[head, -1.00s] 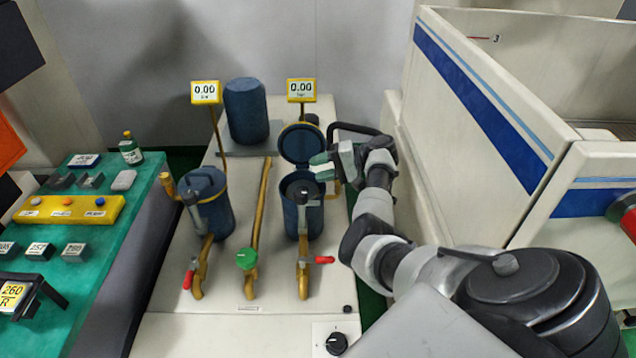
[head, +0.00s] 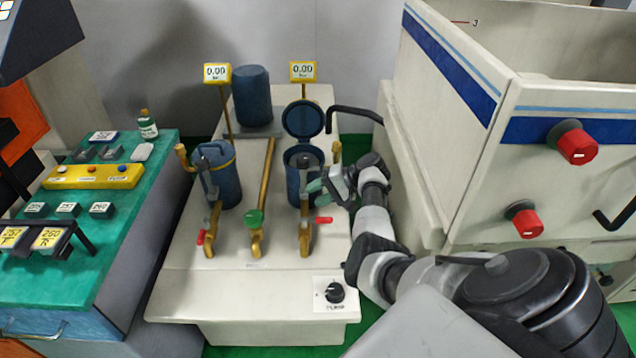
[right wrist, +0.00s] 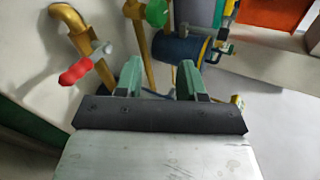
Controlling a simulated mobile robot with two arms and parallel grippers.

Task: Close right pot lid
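The right pot (head: 293,188) is a blue cylinder on the pale bench. Its round blue lid (head: 303,118) stands open, tilted up at the back of the rim. My right gripper (head: 318,188) is at the right side of the pot, below the rim and in front of the lid, not on the lid. Whether it touches the pot I cannot tell. In the right wrist view its two green fingers (right wrist: 158,80) are apart, with no held object visible between them. The left pot (head: 226,182) has its lid down. My left gripper is not in view.
Brass pipes with a red-handled valve (head: 323,220) and a green knob (head: 254,218) stand in front of the pots. A blue cylinder (head: 252,95) stands behind. A large white machine (head: 440,150) closes off the right. A green-topped table (head: 120,215) is at the left.

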